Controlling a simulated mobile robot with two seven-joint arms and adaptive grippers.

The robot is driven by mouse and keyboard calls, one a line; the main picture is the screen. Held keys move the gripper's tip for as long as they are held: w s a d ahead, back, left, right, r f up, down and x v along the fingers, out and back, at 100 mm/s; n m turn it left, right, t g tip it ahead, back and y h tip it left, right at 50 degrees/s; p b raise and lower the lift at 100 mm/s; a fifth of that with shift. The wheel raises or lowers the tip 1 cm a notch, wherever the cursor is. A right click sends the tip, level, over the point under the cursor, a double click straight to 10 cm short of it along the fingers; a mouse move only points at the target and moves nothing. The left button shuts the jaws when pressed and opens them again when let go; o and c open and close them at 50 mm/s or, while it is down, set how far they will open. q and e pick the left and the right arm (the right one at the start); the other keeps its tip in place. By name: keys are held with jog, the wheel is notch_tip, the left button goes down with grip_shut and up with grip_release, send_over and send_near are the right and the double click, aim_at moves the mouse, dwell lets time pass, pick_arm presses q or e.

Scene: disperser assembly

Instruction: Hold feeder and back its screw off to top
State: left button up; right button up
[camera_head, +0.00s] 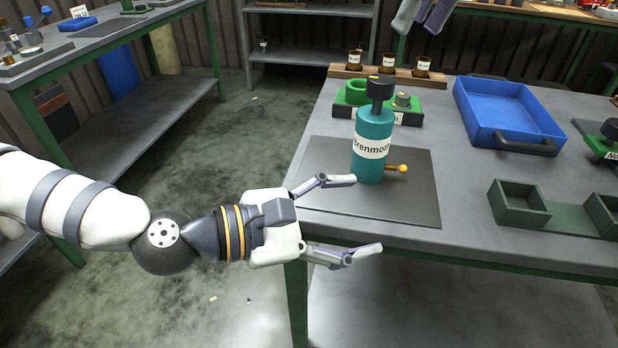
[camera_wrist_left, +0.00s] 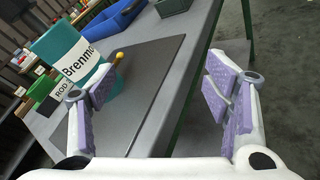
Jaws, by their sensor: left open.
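The feeder (camera_head: 373,165) is a teal cylinder with a white "Brenmoth" label, upright on a dark mat (camera_head: 320,165). A black screw knob (camera_head: 380,88) tops it, and a yellow ball-ended stub sticks out low on its right. My left gripper (camera_head: 368,214) is open and empty at the table's front edge, just in front of the feeder and apart from it. My right gripper (camera_head: 428,14) is partly visible at the top edge, well away from the feeder.
A green fixture (camera_head: 372,115) and a wooden rack (camera_head: 345,72) with several brown labelled jars stand behind the feeder. A blue tray (camera_head: 505,105) lies back right; green open boxes (camera_head: 520,205) sit front right. The mat left of the feeder is clear.

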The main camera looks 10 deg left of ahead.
aim_at(361, 127)
pick_arm(q)
jog(key=w+a+r+n+t, duration=0.4)
jog(key=w+a+r+n, duration=0.2)
jog(key=a+n, duration=0.15)
jog(key=shift+n, duration=0.35)
jog(key=x, duration=1.2)
jog(key=shift+d+r, duration=0.1)
jog(key=shift+d, duration=0.3)
grip_shut()
